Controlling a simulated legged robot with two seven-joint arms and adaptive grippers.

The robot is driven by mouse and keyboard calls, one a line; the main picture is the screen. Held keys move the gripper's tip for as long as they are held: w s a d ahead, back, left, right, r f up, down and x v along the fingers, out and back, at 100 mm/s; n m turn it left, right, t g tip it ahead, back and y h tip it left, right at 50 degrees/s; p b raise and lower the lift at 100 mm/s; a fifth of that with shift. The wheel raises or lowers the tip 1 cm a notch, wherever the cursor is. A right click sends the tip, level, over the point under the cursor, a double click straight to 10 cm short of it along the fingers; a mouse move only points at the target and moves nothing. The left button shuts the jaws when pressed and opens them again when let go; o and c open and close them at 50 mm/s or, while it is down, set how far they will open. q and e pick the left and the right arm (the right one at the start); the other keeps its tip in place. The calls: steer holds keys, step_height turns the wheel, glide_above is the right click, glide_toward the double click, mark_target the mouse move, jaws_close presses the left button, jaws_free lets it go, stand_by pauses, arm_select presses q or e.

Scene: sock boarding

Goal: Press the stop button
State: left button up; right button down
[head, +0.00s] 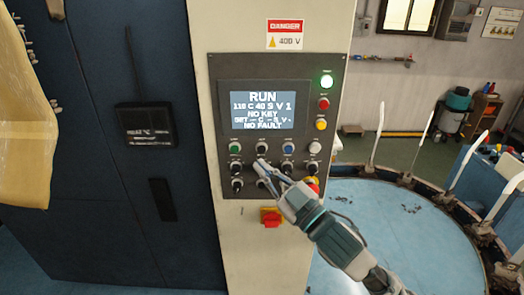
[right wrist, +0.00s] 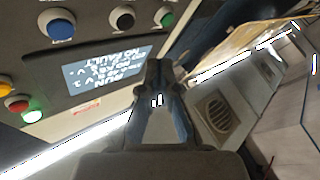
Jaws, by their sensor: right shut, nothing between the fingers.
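The control panel (head: 218,72) stands upright on a pale cabinet. Its upper button row has a green button (head: 235,147), a black button (head: 261,147), a blue button (head: 287,148) and a white button (head: 314,147). No readable label shows which one is stop. The right wrist view shows the shut fingertips (right wrist: 157,65) and the black button (right wrist: 122,17) beyond. My left gripper is not in view.
The screen (head: 262,110) reads RUN and NO FAULT. A lit green lamp (head: 326,81) is above a red one (head: 323,103) and a yellow one (head: 321,124). Black knobs sit below the buttons. A red switch (head: 271,217) is under the panel. A round blue table (head: 400,245) stands at right.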

mark_target(262, 149)
steer(key=shift+w+a+p, duration=0.15)
steer(key=shift+w+p, duration=0.3)
steer(key=shift+w, duration=1.55)
steer(key=shift+w, duration=0.1)
steer(key=shift+w+r+p, duration=0.1)
steer(key=shift+r+p, duration=0.05)
steer(key=shift+p, duration=0.2)
steer(key=shift+w, duration=0.15)
steer(key=shift+w+p, duration=0.35)
steer(key=shift+w, duration=0.1)
steer(key=shift+s, duration=0.2)
stand_by(0.4)
steer(key=shift+s, duration=0.65)
